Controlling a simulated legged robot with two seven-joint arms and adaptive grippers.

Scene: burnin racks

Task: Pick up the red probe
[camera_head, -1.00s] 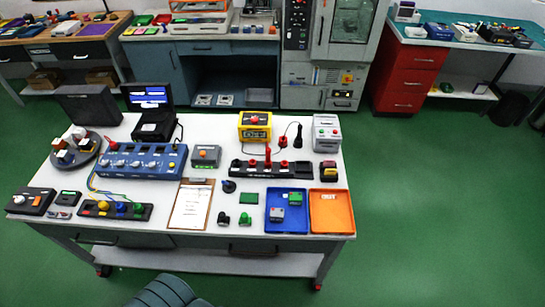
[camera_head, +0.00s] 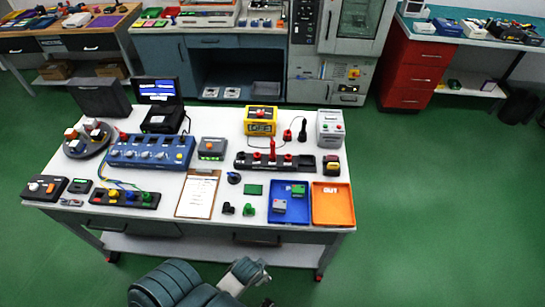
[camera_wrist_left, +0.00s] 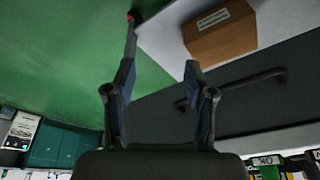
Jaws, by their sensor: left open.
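A thin red upright piece (camera_head: 272,147), which looks like the red probe, stands in a long black holder (camera_head: 300,164) on the white table. A smaller red piece (camera_head: 287,135) with a dark cable lies behind it, between the yellow meter (camera_head: 261,121) and an upright black piece (camera_head: 303,130). I cannot tell for certain which red piece is the probe. My left arm shows at the bottom edge of the head view, in front of the table. In the left wrist view, my left gripper (camera_wrist_left: 160,78) is open and empty, with its fingers apart. My right gripper is not seen.
The table's front edge and drawers lie between my left arm and the holder. A blue tray (camera_head: 289,218), an orange tray (camera_head: 346,205) and a clipboard (camera_head: 197,193) occupy the front. The left wrist view shows a drawer handle (camera_wrist_left: 235,88) and a cardboard box (camera_wrist_left: 219,34).

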